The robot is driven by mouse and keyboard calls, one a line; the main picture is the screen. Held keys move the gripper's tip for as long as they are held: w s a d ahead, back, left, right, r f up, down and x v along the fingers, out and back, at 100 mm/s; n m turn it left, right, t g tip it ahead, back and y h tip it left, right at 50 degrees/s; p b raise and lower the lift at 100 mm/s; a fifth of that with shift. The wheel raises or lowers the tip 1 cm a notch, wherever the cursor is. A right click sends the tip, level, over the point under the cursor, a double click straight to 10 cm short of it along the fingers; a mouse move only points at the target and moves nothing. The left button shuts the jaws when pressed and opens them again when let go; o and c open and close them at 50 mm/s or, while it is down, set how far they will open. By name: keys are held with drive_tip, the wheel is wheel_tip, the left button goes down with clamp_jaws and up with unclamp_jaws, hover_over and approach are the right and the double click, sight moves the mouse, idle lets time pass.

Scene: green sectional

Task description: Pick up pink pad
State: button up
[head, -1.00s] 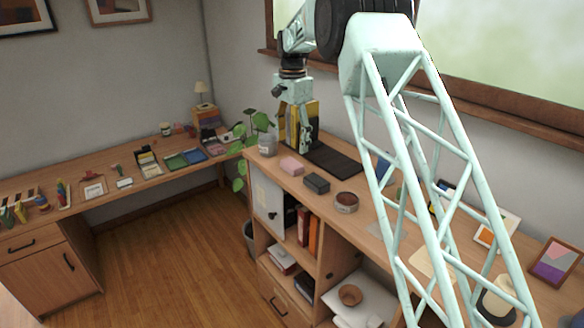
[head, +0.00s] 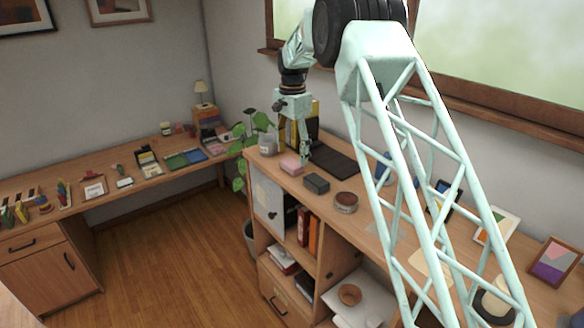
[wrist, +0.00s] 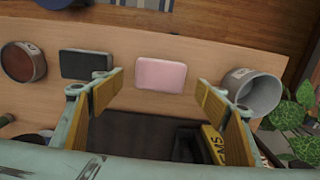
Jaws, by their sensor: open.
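The pink pad (head: 291,165) is a small, flat, rounded rectangle lying on the wooden counter. In the wrist view the pink pad (wrist: 160,75) lies ahead of and between my open fingers, not touching either one. My gripper (wrist: 158,92) is open and empty, its yellow-lined fingers spread on both sides of the pad. In the head view my gripper (head: 303,150) hangs just above the counter, close to the pad on its right side.
A dark grey block (wrist: 86,64) lies left of the pad in the wrist view, with a round brown tin (wrist: 22,62) beyond it. A grey cup (wrist: 252,92) stands right of the pad. A dark mat (head: 334,160) lies by the gripper. A plant (wrist: 296,120) is near the counter's end.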

sight(292, 163)
drive_tip(key=shift+s+a+f+p, duration=0.1)
drive_tip(key=shift+f+p, duration=0.25)
drive_tip(key=shift+f, duration=1.95)
drive_tip(key=c, duration=0.8)
